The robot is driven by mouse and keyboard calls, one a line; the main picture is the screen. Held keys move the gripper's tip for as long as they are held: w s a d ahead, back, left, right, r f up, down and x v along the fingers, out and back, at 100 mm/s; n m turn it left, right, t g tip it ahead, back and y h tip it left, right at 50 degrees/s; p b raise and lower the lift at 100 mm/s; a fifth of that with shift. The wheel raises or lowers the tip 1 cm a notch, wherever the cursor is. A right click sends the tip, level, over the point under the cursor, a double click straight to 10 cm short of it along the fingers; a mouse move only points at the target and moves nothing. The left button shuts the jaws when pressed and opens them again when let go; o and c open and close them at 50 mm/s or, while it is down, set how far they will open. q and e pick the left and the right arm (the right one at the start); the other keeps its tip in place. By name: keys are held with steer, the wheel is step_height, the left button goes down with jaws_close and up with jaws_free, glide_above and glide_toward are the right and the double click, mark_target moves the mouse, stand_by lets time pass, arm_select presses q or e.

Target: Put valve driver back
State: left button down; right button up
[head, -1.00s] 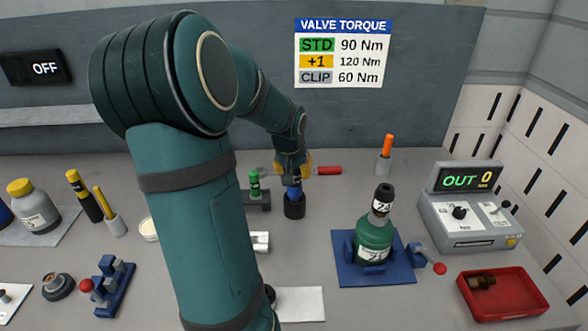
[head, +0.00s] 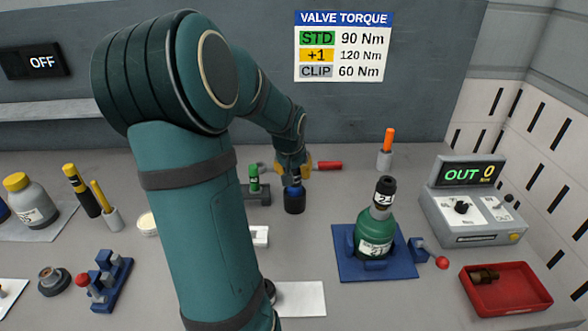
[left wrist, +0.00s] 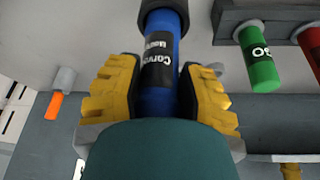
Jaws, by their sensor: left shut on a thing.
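My left gripper (head: 293,170) has yellow fingers and is shut on a blue valve driver (head: 293,188). In the left wrist view the blue driver (left wrist: 160,60) lies between both yellow fingers (left wrist: 158,95), with a black label on its side. The driver is upright, and its lower end is at a dark round holder (head: 294,203) on the bench, which also shows in the left wrist view (left wrist: 163,12). How deep the driver sits in the holder is hidden. My right gripper is not in view.
A green valve bottle (head: 375,235) stands on a blue fixture to the right. A torque box (head: 470,215) and a red tray (head: 515,303) are further right.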

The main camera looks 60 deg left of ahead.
arm_select(q)
steer(key=shift+f+b, duration=0.65)
steer(key=shift+f, duration=0.2)
steer(key=c, duration=0.5)
jaws_free()
steer(key=shift+f, duration=0.1)
steer(key=shift+r+p, duration=2.15)
steer(key=shift+r, duration=0.95)
